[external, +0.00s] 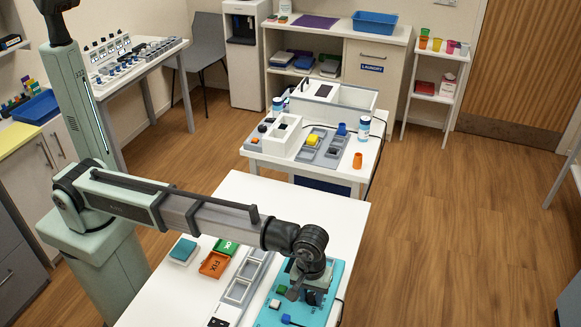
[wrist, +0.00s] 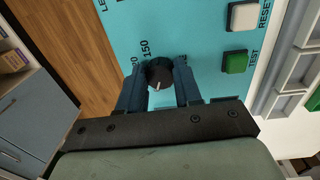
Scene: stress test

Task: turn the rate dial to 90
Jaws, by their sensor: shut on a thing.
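The dial (wrist: 160,76) is a dark round knob with a white pointer line on the teal panel (wrist: 195,25). In the wrist view its line points toward the bottom of the picture, slightly left. Beside it the number 150 can be read; another number ending in 0 is partly hidden by a finger. My gripper (wrist: 158,78) is shut on the dial, one finger on each side. In the external view my gripper (external: 308,294) is down at the teal panel (external: 335,275), and the arm hides much of the dial area.
A white button (wrist: 243,16) labelled RESET and a green button (wrist: 235,62) labelled TEST sit on the panel. A blue switch (external: 288,319) is near its front.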

